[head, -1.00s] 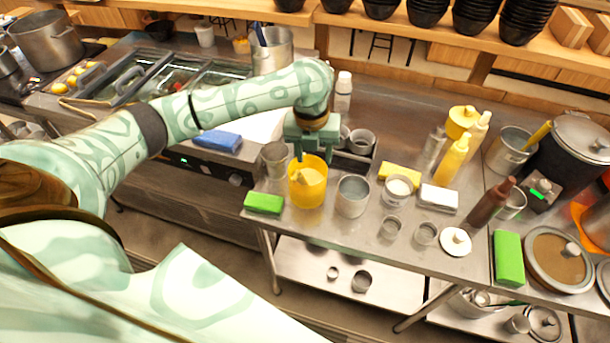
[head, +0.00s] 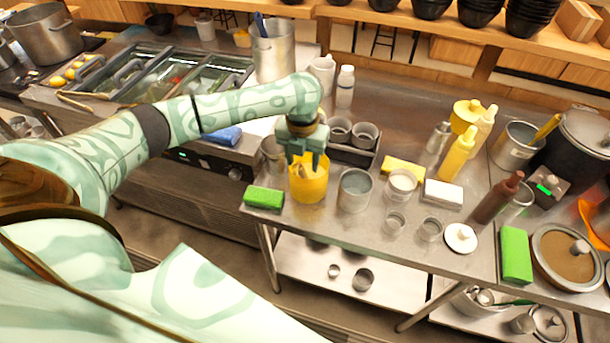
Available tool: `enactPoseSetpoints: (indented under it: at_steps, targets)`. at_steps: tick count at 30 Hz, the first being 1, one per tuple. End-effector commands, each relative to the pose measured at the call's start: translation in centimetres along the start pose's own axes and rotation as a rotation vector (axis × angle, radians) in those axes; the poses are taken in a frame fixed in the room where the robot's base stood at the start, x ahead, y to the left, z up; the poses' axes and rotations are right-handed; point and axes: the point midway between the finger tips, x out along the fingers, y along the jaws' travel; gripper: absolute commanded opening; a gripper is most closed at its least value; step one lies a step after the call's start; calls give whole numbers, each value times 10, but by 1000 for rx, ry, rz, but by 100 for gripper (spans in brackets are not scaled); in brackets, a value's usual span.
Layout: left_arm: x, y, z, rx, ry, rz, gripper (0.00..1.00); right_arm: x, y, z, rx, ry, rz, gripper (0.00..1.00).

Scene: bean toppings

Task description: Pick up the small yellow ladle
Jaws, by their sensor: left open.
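My left gripper (head: 303,162) points down at the mouth of a yellow cup (head: 309,188) near the front edge of the steel table. Its fingers are apart, with the tips at or just inside the rim. Something pale shows inside the cup between the fingers; I cannot tell whether it is the small yellow ladle. My right gripper is not in view.
A green sponge (head: 264,197) lies left of the cup and a metal cup (head: 354,190) stands close on its right. A dark tray (head: 350,154) with metal cups is just behind. Bottles and a large dark pot (head: 577,150) crowd the right side.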

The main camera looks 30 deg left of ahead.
Motion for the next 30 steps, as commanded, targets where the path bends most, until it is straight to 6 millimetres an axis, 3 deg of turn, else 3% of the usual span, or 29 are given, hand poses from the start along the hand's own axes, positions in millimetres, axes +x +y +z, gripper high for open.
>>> enactPoseSetpoints:
  at_steps: [6,13,14,18,19,27,30]
  targets:
    - [38,0,2,0,3,1,47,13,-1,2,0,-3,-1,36]
    - [41,1,3,0,0,1,47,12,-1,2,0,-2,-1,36]
    - [41,1,3,0,0,1,44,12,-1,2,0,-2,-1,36]
    - [41,1,3,0,0,1,6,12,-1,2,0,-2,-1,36]
    - [41,1,3,0,0,1,0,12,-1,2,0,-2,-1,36]
    - [40,1,3,0,-1,1,0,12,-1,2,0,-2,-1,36]
    - [30,1,3,1,-2,1,0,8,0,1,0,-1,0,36]
